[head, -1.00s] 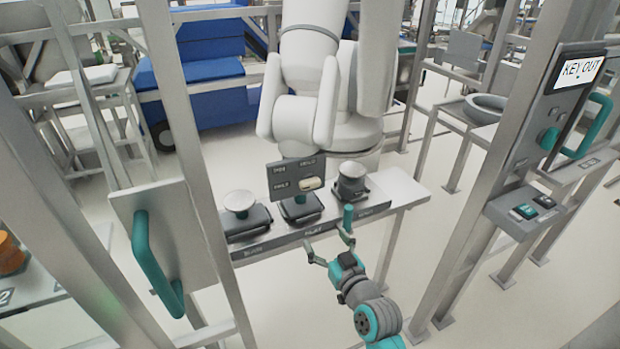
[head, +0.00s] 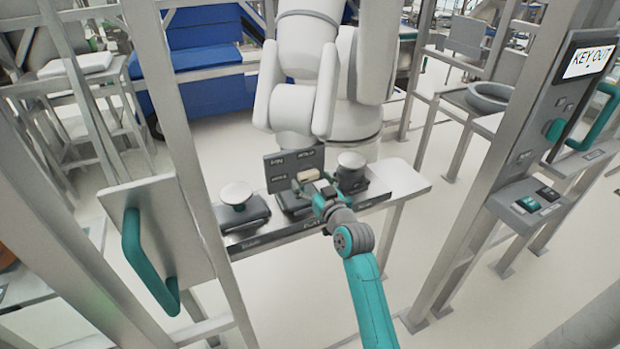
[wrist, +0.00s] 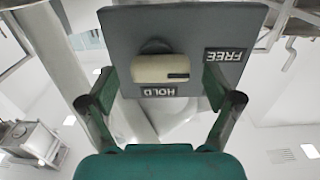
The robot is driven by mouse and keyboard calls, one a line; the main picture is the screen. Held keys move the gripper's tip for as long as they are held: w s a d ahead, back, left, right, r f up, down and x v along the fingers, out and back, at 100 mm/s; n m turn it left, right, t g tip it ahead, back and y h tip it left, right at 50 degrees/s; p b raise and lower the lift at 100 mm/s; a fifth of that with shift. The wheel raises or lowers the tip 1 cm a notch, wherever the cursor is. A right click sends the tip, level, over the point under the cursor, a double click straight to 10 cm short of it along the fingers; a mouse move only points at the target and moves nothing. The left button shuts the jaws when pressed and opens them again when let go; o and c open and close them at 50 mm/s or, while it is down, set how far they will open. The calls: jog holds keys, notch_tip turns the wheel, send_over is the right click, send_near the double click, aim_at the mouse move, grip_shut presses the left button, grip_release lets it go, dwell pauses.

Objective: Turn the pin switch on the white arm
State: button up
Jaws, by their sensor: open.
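The pin switch is a cream knob (wrist: 160,68) on a dark grey plate (wrist: 190,30) with HOLD and FREE labels. In the wrist view the knob lies level beside the HOLD label, with the picture upside down. My gripper (wrist: 160,85) is open, with its teal fingers to either side of the knob and apart from it. In the head view my gripper (head: 318,185) is at the shelf, in front of the plate (head: 290,165). It partly covers the knob (head: 307,175). The white arm (head: 300,80) stands behind the plate.
A narrow grey shelf (head: 405,182) carries two round-topped buttons, left (head: 236,194) and right (head: 351,162) of the plate. A panel with a teal handle (head: 140,255) stands at left. A post with a KEY OUT box (head: 590,62) stands at right.

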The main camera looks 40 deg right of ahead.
jog(key=shift+x, duration=0.75)
jog(key=c, duration=1.1)
jog(key=shift+c, duration=0.2)
